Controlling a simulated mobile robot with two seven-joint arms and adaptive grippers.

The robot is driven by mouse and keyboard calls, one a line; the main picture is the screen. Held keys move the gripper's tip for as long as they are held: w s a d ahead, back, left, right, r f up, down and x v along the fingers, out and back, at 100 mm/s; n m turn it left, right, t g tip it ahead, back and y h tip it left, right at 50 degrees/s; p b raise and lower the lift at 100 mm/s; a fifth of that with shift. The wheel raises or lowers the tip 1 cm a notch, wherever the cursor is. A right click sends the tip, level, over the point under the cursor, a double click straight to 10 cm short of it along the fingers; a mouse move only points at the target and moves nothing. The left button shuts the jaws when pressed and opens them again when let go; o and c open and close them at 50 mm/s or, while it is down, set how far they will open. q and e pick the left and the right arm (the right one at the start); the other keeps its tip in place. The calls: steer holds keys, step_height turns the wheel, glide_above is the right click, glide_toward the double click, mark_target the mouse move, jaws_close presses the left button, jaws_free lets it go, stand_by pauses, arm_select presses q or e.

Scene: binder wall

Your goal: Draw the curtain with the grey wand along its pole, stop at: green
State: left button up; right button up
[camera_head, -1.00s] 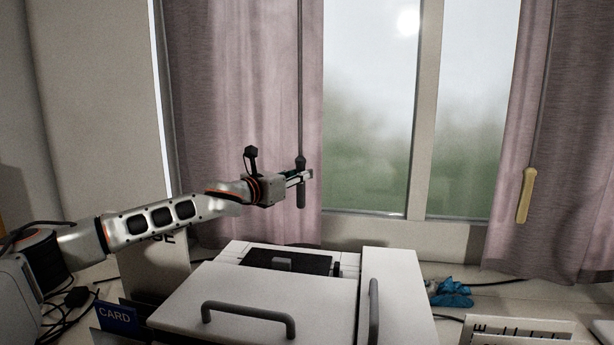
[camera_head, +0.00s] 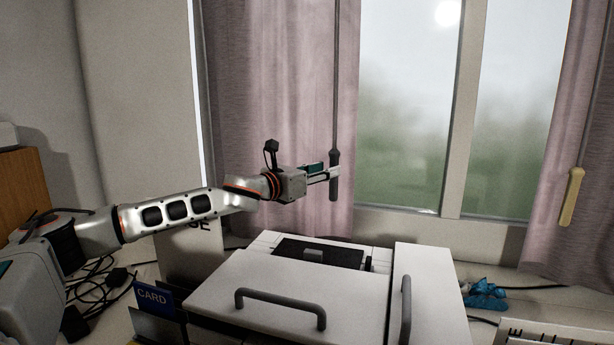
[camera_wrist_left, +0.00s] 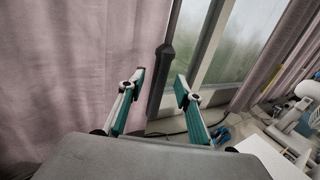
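The grey wand (camera_head: 334,192) hangs upright in front of the left pink curtain (camera_head: 270,90), near that curtain's right edge. My left gripper (camera_head: 331,173) reaches in from the left at the height of the wand's handle. In the left wrist view its fingers (camera_wrist_left: 159,84) are spread, and the grey wand (camera_wrist_left: 158,82) stands between them with gaps on both sides. A second wand, yellow (camera_head: 571,196), hangs at the right curtain (camera_head: 590,100). The pole and any green mark on it are out of view. My right gripper is not in view.
A large white machine (camera_head: 275,288) with grey handles stands below the arm. A blue CARD sign (camera_head: 153,297), a blue crumpled item (camera_head: 485,294) and black cables (camera_head: 92,280) lie around it. The window (camera_head: 405,110) between the curtains is clear in front.

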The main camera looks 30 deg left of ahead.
arm_select(q)
steer(key=v, duration=0.8)
stand_by(0.4)
